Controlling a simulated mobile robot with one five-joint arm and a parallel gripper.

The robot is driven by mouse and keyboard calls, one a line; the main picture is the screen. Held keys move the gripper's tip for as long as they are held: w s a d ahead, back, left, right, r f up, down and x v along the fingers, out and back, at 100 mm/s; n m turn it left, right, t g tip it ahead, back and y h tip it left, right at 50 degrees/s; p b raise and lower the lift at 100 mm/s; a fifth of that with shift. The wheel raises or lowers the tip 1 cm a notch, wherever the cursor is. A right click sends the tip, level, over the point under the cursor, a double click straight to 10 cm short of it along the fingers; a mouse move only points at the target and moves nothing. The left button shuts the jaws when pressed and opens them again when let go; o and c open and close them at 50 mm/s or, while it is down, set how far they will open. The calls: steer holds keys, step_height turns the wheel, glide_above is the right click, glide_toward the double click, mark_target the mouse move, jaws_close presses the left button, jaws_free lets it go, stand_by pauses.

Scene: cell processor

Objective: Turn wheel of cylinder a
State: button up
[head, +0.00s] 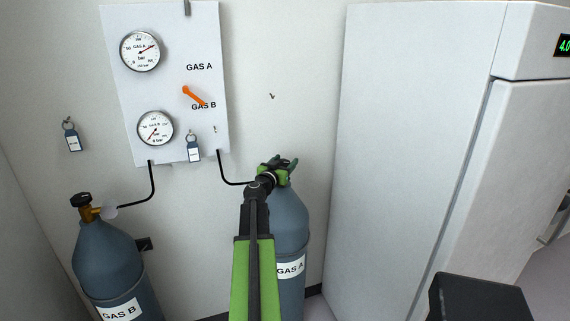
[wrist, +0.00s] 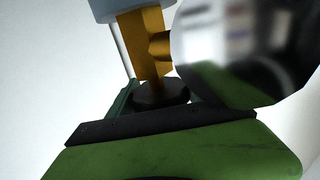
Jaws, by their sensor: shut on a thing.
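Cylinder A (head: 288,225) is a blue-grey gas bottle labelled GAS A, standing against the wall behind my arm. In the wrist view the black wheel (wrist: 160,94) sits on a brass valve (wrist: 146,45), which shows upside down. My gripper (wrist: 163,100) is shut on the wheel, with a finger at its left side and the other side partly covered. A shiny round metal part (wrist: 240,45) beside the valve hides some of it.
A gauge panel (head: 170,75) with an orange lever (head: 193,95) pointing toward GAS B hangs above. Cylinder B (head: 108,258) stands at the left. A large white cabinet (head: 410,150) stands close on the right. Key tags (head: 193,148) hang nearby.

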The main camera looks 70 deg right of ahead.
steer(key=n+t, duration=0.1)
steer(key=t, duration=0.1)
steer(key=n+t, duration=0.1)
steer(key=t, duration=0.1)
steer(key=n+t, duration=0.2)
steer(key=shift+w+d+y, duration=0.1)
steer(key=shift+w+y, duration=0.15)
steer(key=shift+y, duration=0.05)
steer(key=shift+w+n+t+y, duration=0.2)
steer(key=shift+n+t+y, duration=0.2)
steer(key=shift+n+t, duration=0.45)
steer(key=shift+w+n+t+y, duration=0.15)
steer(key=shift+n+t+y, duration=0.3)
steer(key=shift+t, duration=0.7)
steer(key=o, duration=1.4)
